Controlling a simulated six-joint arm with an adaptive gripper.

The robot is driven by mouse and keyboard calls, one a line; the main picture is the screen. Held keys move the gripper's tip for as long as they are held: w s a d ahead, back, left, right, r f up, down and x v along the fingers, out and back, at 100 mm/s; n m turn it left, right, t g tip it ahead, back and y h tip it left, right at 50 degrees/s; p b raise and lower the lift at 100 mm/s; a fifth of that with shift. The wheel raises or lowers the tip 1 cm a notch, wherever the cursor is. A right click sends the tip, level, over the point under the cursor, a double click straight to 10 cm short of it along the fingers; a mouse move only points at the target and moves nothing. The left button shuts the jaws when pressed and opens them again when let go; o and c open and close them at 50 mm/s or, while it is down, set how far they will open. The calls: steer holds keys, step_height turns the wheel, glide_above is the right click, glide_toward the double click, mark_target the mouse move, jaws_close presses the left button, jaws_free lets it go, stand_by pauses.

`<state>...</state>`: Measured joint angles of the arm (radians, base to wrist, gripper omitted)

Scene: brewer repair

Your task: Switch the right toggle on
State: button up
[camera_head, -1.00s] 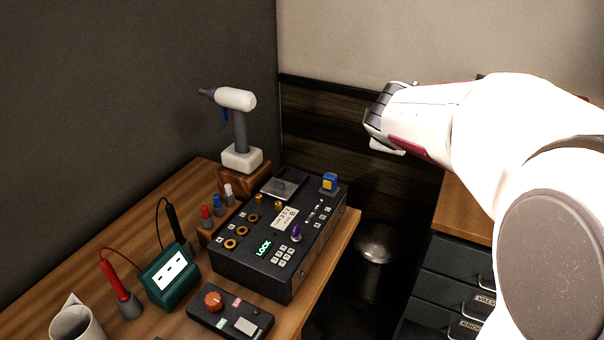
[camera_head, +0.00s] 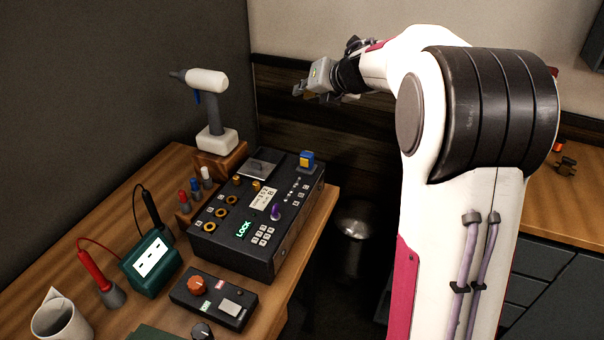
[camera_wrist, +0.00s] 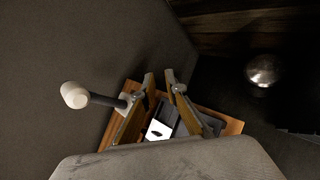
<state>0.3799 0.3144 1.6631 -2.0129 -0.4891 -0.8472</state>
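The black control box (camera_head: 235,255) stands on the wooden bench in the head view. Small pale toggles (camera_head: 292,190) sit on the right part of its top panel; their positions are too small to tell. My gripper (camera_head: 305,92) is in the air above and behind the box, touching nothing. In the wrist view my gripper (camera_wrist: 161,78) has its fingers apart with nothing between the tips. Part of the box (camera_wrist: 212,123) shows behind the fingers, partly hidden by them.
A blue and yellow switch (camera_head: 307,160) stands at the box's back right corner. A drill-like tool on a stand (camera_head: 216,140) is at the back left. A control with an orange knob (camera_head: 196,285) and a green meter (camera_head: 151,260) are in front. A round metal bin (camera_head: 355,218) stands right of the bench.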

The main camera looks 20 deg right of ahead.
steer(key=s+a+f+n+g+y, duration=0.2)
steer(key=s+a+f+n+g, duration=0.15)
steer(key=f+n, duration=0.4)
steer(key=n+g, duration=0.5)
steer(key=n, duration=0.3)
glide_toward(302, 186)
steer(key=r, duration=0.2)
steer(key=shift+w+a+f, duration=0.15)
steer(key=shift+w+a, duration=0.15)
steer(key=shift+w, duration=0.1)
steer(key=shift+x, duration=3.9)
steer(key=shift+s, duration=0.1)
steer(key=shift+c, duration=0.3)
jaws_close()
